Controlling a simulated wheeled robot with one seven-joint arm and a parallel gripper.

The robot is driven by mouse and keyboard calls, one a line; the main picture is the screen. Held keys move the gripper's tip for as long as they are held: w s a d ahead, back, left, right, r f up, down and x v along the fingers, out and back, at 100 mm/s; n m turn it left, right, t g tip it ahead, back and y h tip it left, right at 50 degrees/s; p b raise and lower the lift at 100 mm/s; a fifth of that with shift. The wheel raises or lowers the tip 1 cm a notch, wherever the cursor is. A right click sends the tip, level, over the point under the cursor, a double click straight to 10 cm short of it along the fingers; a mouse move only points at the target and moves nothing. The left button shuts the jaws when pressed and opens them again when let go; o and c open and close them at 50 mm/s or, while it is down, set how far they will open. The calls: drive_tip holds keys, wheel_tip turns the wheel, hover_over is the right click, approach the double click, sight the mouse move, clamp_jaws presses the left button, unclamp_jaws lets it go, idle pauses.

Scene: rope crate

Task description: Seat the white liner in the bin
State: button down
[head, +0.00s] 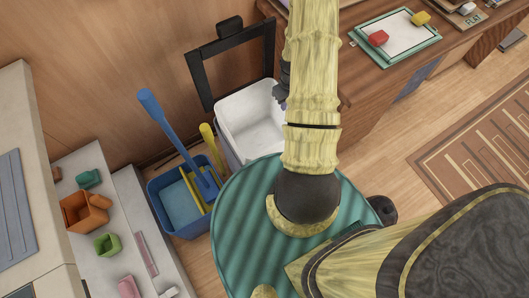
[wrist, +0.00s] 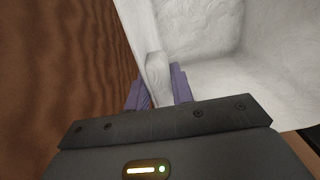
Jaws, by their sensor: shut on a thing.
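The white liner (head: 243,118) is an open, pale box in the head view, beside the wooden counter. A pale wall that appears to be the bin's (head: 227,155) shows below its near edge. A black open frame (head: 233,66) stands raised behind it. My gripper (head: 281,94) is at the liner's right side, partly hidden by my arm. In the wrist view my gripper's purple fingers (wrist: 159,88) are shut on a raised part of the liner's rim (wrist: 154,66). The liner's inside looks empty where visible. How deep it sits in the bin is hidden.
A blue caddy (head: 170,220) with blue and yellow long-handled tools stands at the near left. A shelf (head: 88,250) with small coloured blocks is further left. The wooden counter (head: 370,85) lies to the right, carrying a green-edged tray (head: 393,52).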

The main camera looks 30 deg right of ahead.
drive_tip(key=shift+f+b, duration=1.75)
drive_tip(key=shift+f, duration=1.05)
idle(3.0)
drive_tip(key=c, duration=1.1)
unclamp_jaws()
drive_tip(key=shift+r, duration=0.1)
wheel_tip(320, 180, up, 17)
drive_tip(key=p, duration=0.3)
drive_tip(key=shift+r+p, duration=0.1)
drive_tip(key=shift+p, duration=0.2)
